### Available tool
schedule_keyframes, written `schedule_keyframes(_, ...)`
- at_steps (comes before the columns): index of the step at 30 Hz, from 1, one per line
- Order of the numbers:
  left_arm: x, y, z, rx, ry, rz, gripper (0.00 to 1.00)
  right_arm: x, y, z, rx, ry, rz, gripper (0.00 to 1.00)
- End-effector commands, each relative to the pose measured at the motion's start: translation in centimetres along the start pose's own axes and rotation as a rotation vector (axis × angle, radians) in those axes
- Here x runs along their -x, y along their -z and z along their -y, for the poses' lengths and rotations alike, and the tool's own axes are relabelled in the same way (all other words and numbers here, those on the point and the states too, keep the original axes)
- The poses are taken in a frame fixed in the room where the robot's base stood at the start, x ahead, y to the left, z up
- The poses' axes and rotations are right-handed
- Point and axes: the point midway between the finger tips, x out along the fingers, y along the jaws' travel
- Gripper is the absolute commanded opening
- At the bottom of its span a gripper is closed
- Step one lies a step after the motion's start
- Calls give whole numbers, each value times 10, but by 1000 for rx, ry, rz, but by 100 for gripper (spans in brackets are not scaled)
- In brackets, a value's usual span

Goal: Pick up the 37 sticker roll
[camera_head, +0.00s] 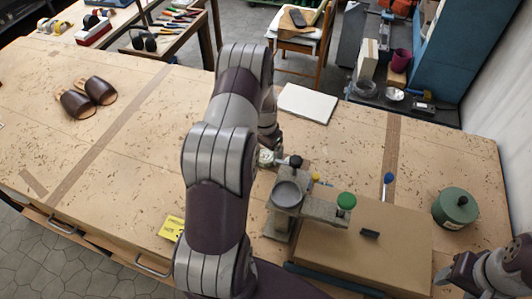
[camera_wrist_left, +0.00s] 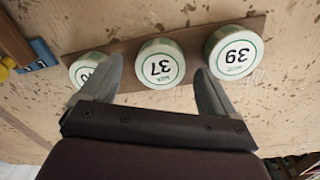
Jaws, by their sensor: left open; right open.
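The 37 sticker roll (camera_wrist_left: 160,66) is a white roll with a green ring on its face. In the left wrist view it sits on a brown strip (camera_wrist_left: 190,38), between a 39 roll (camera_wrist_left: 233,52) and another roll (camera_wrist_left: 88,71) whose number is partly hidden by a finger. My left gripper (camera_wrist_left: 159,80) is open, its fingers on either side of the 37 roll, with no clear contact. In the head view my left arm hides most of the rolls; a pale roll (camera_head: 266,157) shows beside the wrist. My right gripper (camera_head: 446,279) is open and empty at the lower right.
On the workbench (camera_head: 120,150), a grey press-like tool (camera_head: 289,195) and a brown board (camera_head: 365,250) stand right of my left arm. A green round container (camera_head: 455,208) is further right. Brown sandals (camera_head: 88,97) lie at the left. A white sheet (camera_head: 307,103) lies behind.

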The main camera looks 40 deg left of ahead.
Motion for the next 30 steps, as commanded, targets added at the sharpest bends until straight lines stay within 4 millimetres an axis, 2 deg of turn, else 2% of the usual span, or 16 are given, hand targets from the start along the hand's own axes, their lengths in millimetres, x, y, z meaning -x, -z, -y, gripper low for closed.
schedule_keyframes(3, -8, 0, 0, 0, 0, 1, 90, 3, 0, 0, 0, 0, 1, 55)
schedule_keyframes(8, -9, 0, 0, 1, 0, 0, 90, 1, 0, 0, 0, 0, 1, 55)
schedule_keyframes(14, -9, 0, 0, 1, 0, 0, 29, 1, 0, 0, 0, 0, 1, 55)
schedule_keyframes(24, -6, 0, 0, 1, 1, -2, 29, -1, 0, 0, 0, 0, 1, 55)
schedule_keyframes(30, 18, 1, 0, 1, 3, -6, 29, -17, -2, 0, 0, 0, 1, 55)
